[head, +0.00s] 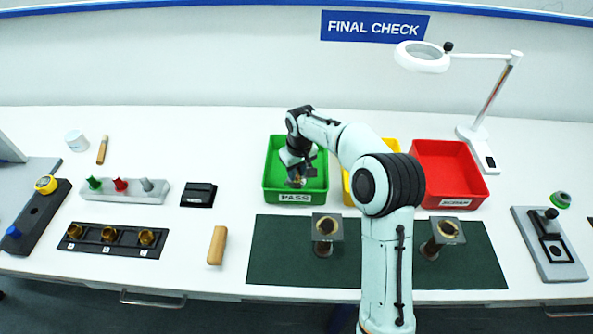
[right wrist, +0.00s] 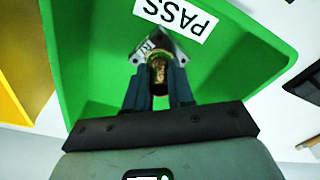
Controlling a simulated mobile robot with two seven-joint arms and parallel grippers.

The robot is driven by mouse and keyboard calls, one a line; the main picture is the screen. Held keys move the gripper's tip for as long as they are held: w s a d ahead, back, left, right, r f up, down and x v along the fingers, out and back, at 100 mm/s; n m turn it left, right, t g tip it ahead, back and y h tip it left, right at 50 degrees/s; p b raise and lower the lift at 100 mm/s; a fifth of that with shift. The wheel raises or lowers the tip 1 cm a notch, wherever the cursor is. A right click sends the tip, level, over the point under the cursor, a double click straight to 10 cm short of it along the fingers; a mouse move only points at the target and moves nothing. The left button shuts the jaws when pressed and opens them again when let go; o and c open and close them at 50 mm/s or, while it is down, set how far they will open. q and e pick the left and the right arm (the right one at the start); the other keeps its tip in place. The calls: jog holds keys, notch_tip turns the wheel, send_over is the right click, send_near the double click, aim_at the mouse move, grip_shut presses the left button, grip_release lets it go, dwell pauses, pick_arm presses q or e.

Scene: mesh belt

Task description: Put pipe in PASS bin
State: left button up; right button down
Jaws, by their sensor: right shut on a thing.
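The green PASS bin (head: 268,192) stands at the back of the table, with its white label on the front. My right gripper (head: 297,178) reaches down inside it. In the right wrist view the gripper (right wrist: 160,88) is shut on a pipe (right wrist: 160,68), a brass-coloured tube with a grey square flange. The pipe is over the green floor of the bin; I cannot tell whether it touches it. Two similar pipes with square flanges, one left (head: 326,228) and one right (head: 444,231), stand on the dark mat. My left gripper is out of view.
A yellow bin (head: 392,146), partly hidden by my right arm, and a red SCRAP bin (head: 450,160) stand right of the green one. A magnifier lamp (head: 422,58) is behind. A wooden-handled piece (head: 217,245) lies left of the dark mat (head: 275,260).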

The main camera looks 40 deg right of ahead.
aim_at(299, 182)
jog(key=shift+f, duration=0.1)
jog(key=c, duration=1)
grip_release()
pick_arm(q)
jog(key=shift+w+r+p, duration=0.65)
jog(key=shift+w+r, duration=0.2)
pick_arm(e)
jog(key=shift+s+a+r, duration=0.1)
jog(key=shift+s+r, duration=0.15)
jog(key=shift+r, duration=1.8)
jog(key=shift+s+d+r, duration=0.1)
jog(key=shift+s+r, duration=0.1)
jog(key=shift+r, duration=1.8)
jog(key=shift+s+a+r, duration=0.1)
jog(key=shift+s+r, duration=0.15)
jog(key=shift+r, duration=1.8)
